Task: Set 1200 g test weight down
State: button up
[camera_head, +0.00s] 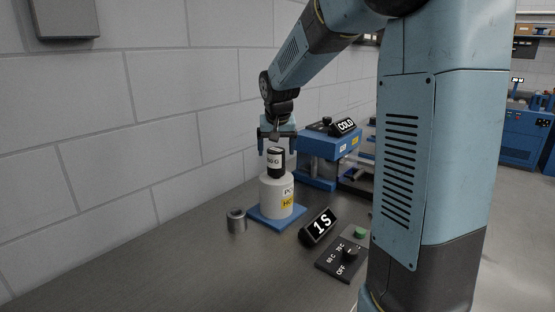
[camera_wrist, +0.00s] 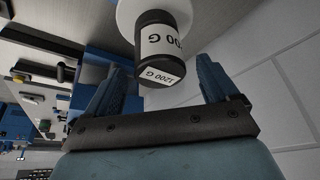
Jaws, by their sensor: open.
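The 1200 g test weight (camera_head: 275,163) is a black cylinder with a white label. It stands upright on top of the round white pot (camera_head: 276,197), which rests on a blue base plate (camera_head: 262,219). My gripper (camera_head: 276,143) is just above the weight, pointing down, with its fingers apart. In the wrist view the weight (camera_wrist: 160,50) shows its "1200 G" label between and beyond the open blue fingers (camera_wrist: 162,85), with a gap on both sides. The fingers do not appear to touch it. The pot's yellow label is partly readable.
A small metal cylinder (camera_head: 236,220) stands left of the base plate. A black display reading "1S" (camera_head: 319,226) and a knob panel (camera_head: 345,254) lie to the right. A blue machine with a "COLD" sign (camera_head: 330,150) stands behind. The wall is close on the left; the front-left bench is clear.

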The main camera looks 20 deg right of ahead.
aim_at(276, 149)
jog(key=shift+x, duration=1.85)
jog(key=shift+a, duration=0.1)
jog(key=shift+c, duration=0.3)
grip_shut()
jog(key=shift+r, duration=0.15)
